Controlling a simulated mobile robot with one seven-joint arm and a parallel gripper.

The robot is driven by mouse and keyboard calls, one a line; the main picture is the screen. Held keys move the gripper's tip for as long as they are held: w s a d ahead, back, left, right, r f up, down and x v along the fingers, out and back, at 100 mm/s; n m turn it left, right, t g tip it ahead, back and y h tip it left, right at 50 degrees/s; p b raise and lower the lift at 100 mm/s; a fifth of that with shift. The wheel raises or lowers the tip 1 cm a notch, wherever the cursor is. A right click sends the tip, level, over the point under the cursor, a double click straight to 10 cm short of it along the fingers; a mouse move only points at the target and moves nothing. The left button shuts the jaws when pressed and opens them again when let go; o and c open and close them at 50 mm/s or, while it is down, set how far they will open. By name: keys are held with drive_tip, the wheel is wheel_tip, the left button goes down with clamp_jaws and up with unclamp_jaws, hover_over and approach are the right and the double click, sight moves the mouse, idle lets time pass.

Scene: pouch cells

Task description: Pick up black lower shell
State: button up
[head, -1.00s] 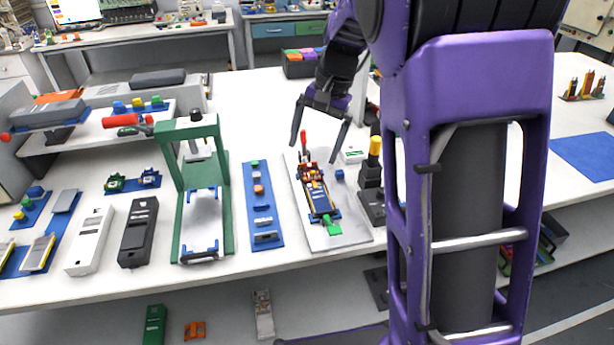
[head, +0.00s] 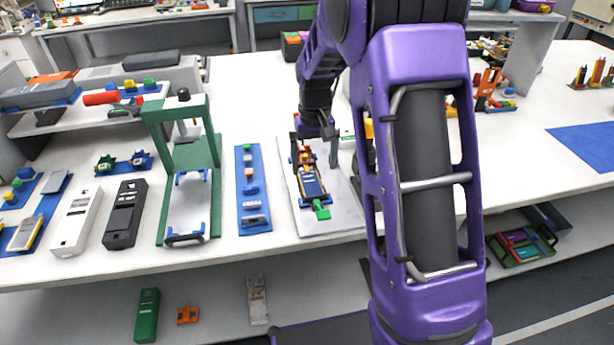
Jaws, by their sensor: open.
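The black lower shell (head: 124,214) lies on the white table, left of the green press frame and right of a white shell (head: 77,221). It is a long, dark, box-like piece, and nothing touches it. My gripper (head: 315,160) is open, with its fingers pointing down over the far end of a grey plate (head: 338,214) that carries a yellow-and-blue assembly (head: 311,184). The fingers straddle the far part of this assembly; whether they touch it I cannot tell. My gripper is well to the right of the black shell.
A green press frame (head: 178,152) stands between the black shell and my gripper. A blue strip tray (head: 254,217) with small parts lies right of the press. A raised shelf (head: 90,119) stands behind the shells. A blue mat (head: 594,147) lies far right.

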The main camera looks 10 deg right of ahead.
sight(312, 187)
drive_tip(key=shift+a+f+b, duration=0.2)
drive_tip(key=shift+f+b, duration=0.25)
drive_tip(key=shift+f, duration=3)
drive_tip(key=c, duration=1.2)
wheel_tip(312, 187, up, 10)
drive_tip(key=shift+f+p, duration=0.1)
drive_tip(key=shift+p, duration=0.65)
drive_tip(key=shift+c, duration=0.3)
